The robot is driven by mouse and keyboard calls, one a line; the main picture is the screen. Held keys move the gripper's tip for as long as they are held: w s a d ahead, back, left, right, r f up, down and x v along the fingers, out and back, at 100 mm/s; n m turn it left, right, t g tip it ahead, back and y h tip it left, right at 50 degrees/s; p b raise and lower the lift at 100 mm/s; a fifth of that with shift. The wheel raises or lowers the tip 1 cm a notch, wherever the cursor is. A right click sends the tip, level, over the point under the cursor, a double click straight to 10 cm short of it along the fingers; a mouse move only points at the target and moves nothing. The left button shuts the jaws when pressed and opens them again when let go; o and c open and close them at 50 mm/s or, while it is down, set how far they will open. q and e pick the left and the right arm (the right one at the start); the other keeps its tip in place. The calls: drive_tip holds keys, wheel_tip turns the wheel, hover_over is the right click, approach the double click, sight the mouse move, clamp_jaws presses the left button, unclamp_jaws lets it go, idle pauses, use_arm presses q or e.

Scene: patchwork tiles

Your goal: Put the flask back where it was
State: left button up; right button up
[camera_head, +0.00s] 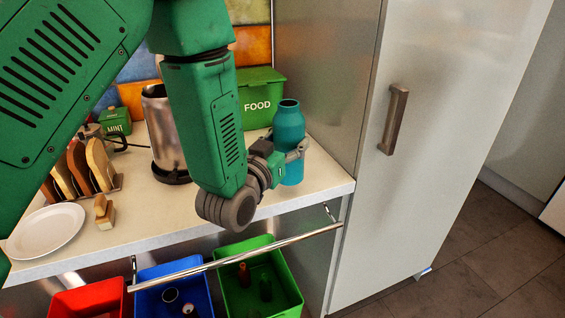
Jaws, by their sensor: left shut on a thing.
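The flask (289,124) is a teal bottle with an open dark mouth. It stands upright at the right end of the counter, close to the tall cabinet's side. My left gripper (296,154) reaches it from the left and is shut on its middle. The flask's base looks to be at the counter top, but I cannot tell whether it touches. Part of the gripper hides behind its own wrist. My right gripper is not in view.
A green FOOD box (259,95) stands behind the flask. A metal kettle (160,125), a toast rack (90,170) and a white plate (46,230) are to the left. A rail (240,255) runs along the counter front above red, blue and green bins (290,290).

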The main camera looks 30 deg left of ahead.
use_arm(q)
drive_tip(key=w+a+r+h+p, duration=0.1)
drive_tip(key=w+a+r+p, duration=0.15)
drive_tip(key=a, duration=0.25)
drive_tip(key=w+a+r+p, duration=0.2)
drive_tip(key=a+r+p, duration=0.15)
drive_tip(key=a, duration=0.25)
wheel_tip(320, 180, down, 10)
drive_tip(key=shift+a+f+m+p, duration=0.2)
drive_tip(key=shift+a+m+p, duration=0.2)
drive_tip(key=shift+a, duration=0.05)
drive_tip(key=shift+f, duration=0.1)
drive_tip(key=o, duration=1.7)
